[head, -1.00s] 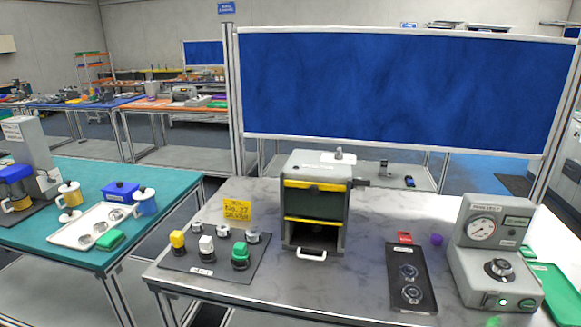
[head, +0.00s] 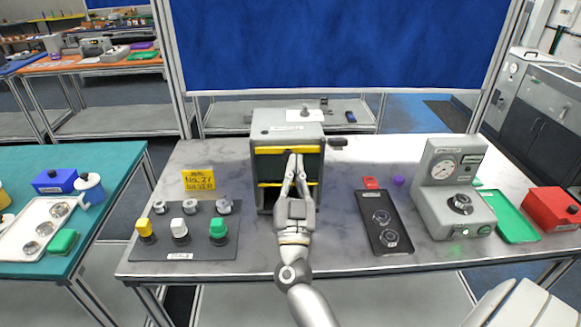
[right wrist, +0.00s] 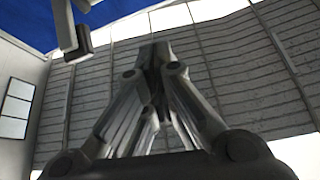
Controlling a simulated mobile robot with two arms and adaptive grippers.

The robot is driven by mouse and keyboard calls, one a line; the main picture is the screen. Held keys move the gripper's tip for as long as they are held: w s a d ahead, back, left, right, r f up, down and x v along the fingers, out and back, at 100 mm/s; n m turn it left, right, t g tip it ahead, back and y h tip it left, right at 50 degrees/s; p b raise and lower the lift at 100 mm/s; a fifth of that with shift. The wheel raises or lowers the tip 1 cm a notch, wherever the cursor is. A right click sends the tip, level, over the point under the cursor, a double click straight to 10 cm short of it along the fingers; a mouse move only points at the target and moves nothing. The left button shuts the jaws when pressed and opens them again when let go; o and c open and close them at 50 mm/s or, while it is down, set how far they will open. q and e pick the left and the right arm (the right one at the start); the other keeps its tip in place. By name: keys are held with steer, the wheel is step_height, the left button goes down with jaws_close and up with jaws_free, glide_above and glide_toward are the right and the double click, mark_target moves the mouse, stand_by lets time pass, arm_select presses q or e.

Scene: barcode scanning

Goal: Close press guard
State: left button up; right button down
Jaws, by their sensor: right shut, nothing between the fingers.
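The grey press (head: 262,130) stands on the marble-topped table. Its dark guard panel (head: 268,168) has yellow bars along its top and bottom edges. The panel covers the upper part of the front, and a dark opening shows below the lower bar. My right gripper (head: 295,160) is in front of the press, fingers pointing up and together with nothing in them. It overlaps the guard in the picture; I cannot tell whether it touches. It hides the middle of the opening and the white handle. The shut fingers (right wrist: 152,75) also show in the right wrist view. My left gripper is not in view.
A dark mat (head: 190,252) with yellow, white and green buttons lies left of the press, near a yellow sign (head: 199,181). A black tray (head: 378,210) and a gauge box (head: 452,195) stand to the right. The table's front edge is clear.

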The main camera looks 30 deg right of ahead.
step_height(320, 180, up, 4)
steer(key=p, duration=0.3)
glide_above(291, 153)
steer(key=s+a, duration=0.1)
steer(key=s, duration=0.2)
steer(key=shift+w+a+f+b, duration=0.15)
steer(key=shift+w+f+b, duration=0.05)
steer(key=shift+f, duration=0.95)
steer(key=shift+w+a+f+b, duration=0.1)
steer(key=shift+w+f+b, duration=0.1)
steer(key=shift+f, duration=0.9)
steer(key=shift+s, duration=0.1)
step_height(291, 153, down, 10)
steer(key=b, duration=0.7)
